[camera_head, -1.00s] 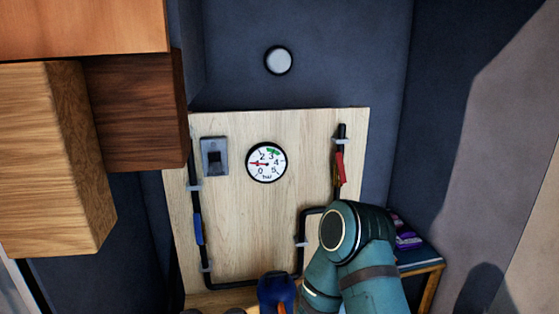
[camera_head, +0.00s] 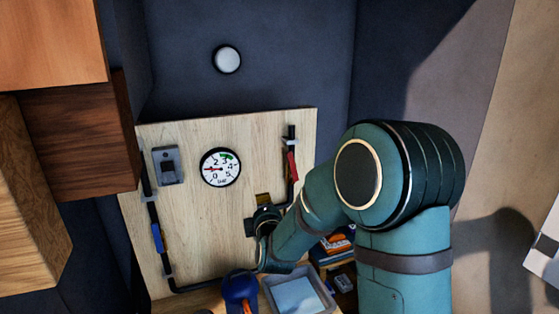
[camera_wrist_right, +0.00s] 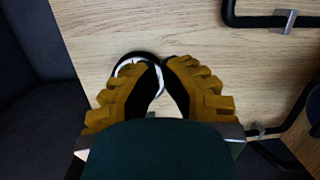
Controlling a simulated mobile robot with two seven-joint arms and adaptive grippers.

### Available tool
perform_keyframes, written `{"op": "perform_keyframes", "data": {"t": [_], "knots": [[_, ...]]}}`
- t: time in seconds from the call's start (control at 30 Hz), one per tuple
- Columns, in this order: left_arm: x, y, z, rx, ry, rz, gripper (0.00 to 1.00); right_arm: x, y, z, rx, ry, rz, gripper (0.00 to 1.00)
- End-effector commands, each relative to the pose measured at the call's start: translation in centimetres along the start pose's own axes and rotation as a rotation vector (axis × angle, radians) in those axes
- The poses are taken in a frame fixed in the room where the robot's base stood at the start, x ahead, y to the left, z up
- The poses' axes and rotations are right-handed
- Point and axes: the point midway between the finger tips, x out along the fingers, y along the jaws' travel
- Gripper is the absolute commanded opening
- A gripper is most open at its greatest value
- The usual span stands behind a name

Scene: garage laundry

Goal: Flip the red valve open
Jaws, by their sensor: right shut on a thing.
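The red valve (camera_head: 292,167) is a red lever on the black pipe at the right of the wooden board. It hangs along the pipe, slightly tilted; the wrist view does not show it. My right gripper (camera_head: 263,199) is below and left of the lever, in front of the board and apart from the lever. In the wrist view my right gripper (camera_wrist_right: 162,63) has its yellow-padded fingers drawn together, with the gauge behind them. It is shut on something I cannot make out. My left gripper is not in view.
The board (camera_head: 205,240) also bears a round gauge (camera_head: 220,167), a grey switch (camera_head: 168,165) and a blue valve lever (camera_head: 157,238). Wooden cabinets (camera_head: 75,130) stand at left. A pale bin (camera_head: 295,295) and a blue object (camera_head: 240,288) are below the board.

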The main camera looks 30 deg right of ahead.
Motion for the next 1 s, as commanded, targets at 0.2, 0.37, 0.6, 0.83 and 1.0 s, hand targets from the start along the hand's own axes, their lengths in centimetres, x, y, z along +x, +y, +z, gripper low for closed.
{"op": "perform_keyframes", "data": {"t": [0.2,0.37,0.6,0.83,1.0], "knots": [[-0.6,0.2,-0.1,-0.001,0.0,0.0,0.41,0.3,4.2,2.5,-0.14,-0.076,0.094,0.0],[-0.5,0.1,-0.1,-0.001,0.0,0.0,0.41,1.5,4.4,2.7,-0.152,-0.082,0.097,0.0],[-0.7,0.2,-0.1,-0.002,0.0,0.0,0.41,5.8,4.8,3.0,-0.151,-0.082,0.096,0.0],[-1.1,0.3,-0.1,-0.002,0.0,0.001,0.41,10.0,5.2,3.3,-0.15,-0.08,0.095,0.0],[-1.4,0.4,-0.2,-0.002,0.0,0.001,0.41,10.5,5.6,5.7,-0.147,-0.082,0.094,0.0]]}}
